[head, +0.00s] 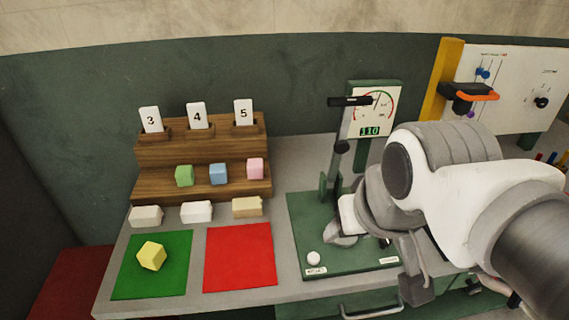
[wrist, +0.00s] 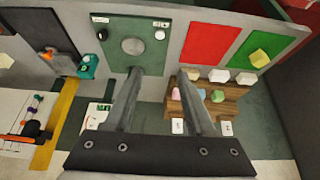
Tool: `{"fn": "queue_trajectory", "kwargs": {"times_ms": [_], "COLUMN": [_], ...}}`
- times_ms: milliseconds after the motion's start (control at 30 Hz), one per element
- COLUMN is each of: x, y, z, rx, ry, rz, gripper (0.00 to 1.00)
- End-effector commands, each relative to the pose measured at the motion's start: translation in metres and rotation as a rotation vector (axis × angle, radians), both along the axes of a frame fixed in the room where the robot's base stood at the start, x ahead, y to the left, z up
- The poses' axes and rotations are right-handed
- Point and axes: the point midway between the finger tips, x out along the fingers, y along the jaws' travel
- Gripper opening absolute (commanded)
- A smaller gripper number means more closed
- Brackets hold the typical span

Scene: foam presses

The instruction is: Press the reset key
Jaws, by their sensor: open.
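The press has a green base plate (head: 330,262) with a round white key (head: 313,258) at its front left. A small dark key shows near its right front, partly behind my arm. In the wrist view the plate (wrist: 122,62) carries a black knob (wrist: 102,35), a white knob (wrist: 160,34) and a round grey disc (wrist: 133,46). Small labels lie by both knobs; I cannot read which says reset. My gripper (wrist: 160,72) is open and empty, its two fingers spread below the plate in the picture, apart from both knobs. In the head view my arm hides much of the press.
A gauge (head: 376,110) reading 110 stands behind the press. To the left are a wooden stepped rack (head: 200,150) with number cards and coloured cubes, several pale blocks, a green mat (head: 130,280) with a yellow cube (head: 151,256), and a bare red mat (head: 240,260).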

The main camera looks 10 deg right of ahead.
Motion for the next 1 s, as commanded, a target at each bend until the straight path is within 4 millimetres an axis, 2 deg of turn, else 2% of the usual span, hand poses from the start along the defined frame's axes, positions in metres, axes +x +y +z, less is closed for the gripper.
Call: {"fn": "queue_trajectory", "kwargs": {"times_ms": [33, 200, 300, 1000], "x": [0.0, 0.0, 0.0, 0.0], "y": [0.0, 0.0, 0.0, 0.0], "z": [-0.0001, 0.0, 0.0, 0.0], "rx": [0.0, 0.0, 0.0, 0.0], "ry": [0.0, 0.0, 0.0, 0.0], "rz": [0.0, 0.0, 0.0, 0.0], "gripper": [0.45, 0.14, 0.0, 0.0]}}
